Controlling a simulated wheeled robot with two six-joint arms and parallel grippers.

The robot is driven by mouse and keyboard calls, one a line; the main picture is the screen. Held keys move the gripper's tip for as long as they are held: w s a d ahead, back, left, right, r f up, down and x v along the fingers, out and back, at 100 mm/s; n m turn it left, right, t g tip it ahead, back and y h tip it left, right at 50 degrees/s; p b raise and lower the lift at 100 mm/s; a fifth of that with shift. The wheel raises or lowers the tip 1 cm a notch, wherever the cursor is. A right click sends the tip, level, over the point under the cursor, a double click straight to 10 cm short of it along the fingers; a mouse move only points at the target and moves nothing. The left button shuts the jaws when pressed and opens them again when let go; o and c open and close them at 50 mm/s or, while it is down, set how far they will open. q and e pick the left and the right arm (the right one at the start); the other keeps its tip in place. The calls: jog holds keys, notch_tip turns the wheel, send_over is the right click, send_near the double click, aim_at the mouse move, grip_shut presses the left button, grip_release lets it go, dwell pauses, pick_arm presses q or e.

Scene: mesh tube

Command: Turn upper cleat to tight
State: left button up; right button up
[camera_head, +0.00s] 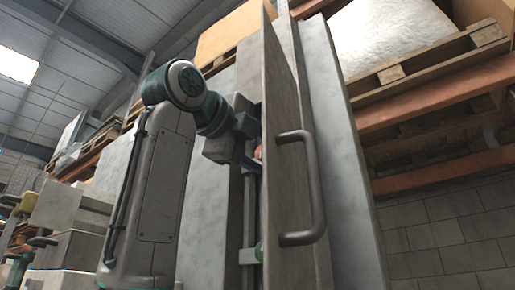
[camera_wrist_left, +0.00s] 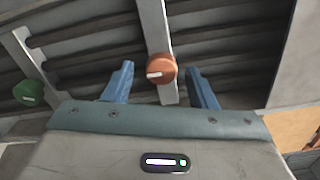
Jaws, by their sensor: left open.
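The upper cleat looks like a round orange-red knob (camera_wrist_left: 162,69) with a white mark pointing left in the wrist view, on a pale vertical bar. It lies between the two blue fingers of my left gripper (camera_wrist_left: 159,68), which are apart; contact cannot be told. In the head view, my left gripper (camera_head: 253,163) reaches in behind the door edge, and only a sliver of the orange knob (camera_head: 258,152) shows. A green knob (camera_wrist_left: 28,93) sits on another bar at the left of the wrist view; a green knob also shows low in the head view (camera_head: 259,251). My right gripper is out of view.
A tall grey door panel (camera_head: 283,110) with a curved handle (camera_head: 311,190) stands open just right of my left gripper. Racking with wooden pallets (camera_head: 425,70) and a block wall (camera_head: 450,235) lie to the right.

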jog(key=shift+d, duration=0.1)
pick_arm(q)
jog(key=b+v, duration=0.3)
jog(key=v, duration=0.7)
jog(key=shift+s+a+b, duration=0.25)
jog(key=shift+s+b, duration=0.05)
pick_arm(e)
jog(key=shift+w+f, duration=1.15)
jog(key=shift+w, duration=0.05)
